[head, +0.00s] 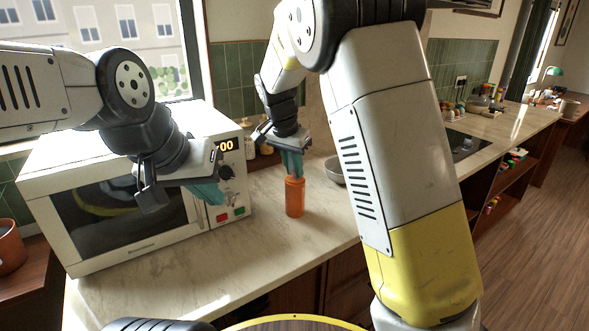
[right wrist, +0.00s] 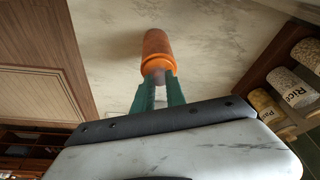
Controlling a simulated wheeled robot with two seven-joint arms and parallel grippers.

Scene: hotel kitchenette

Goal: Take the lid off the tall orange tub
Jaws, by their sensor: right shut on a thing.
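The tall orange tub (head: 295,199) stands upright on the counter, to the right of the microwave. It also shows in the right wrist view (right wrist: 157,43). Its orange lid (head: 295,181) is at the top, and the rim of the lid (right wrist: 157,62) shows between the fingertips in the right wrist view. My right gripper (head: 293,172) comes down from above and its teal fingers are shut on the lid. I see no clear gap between lid and tub. My left gripper (head: 207,193) hangs in front of the microwave; its finger opening is not clear from this angle.
The white microwave (head: 128,248) fills the counter's left side. A grey bowl (head: 334,170) sits behind and right of the tub. Storage jars labelled for rice (right wrist: 297,88) and pasta (right wrist: 266,105) show in the right wrist view. The counter front (head: 250,270) is clear.

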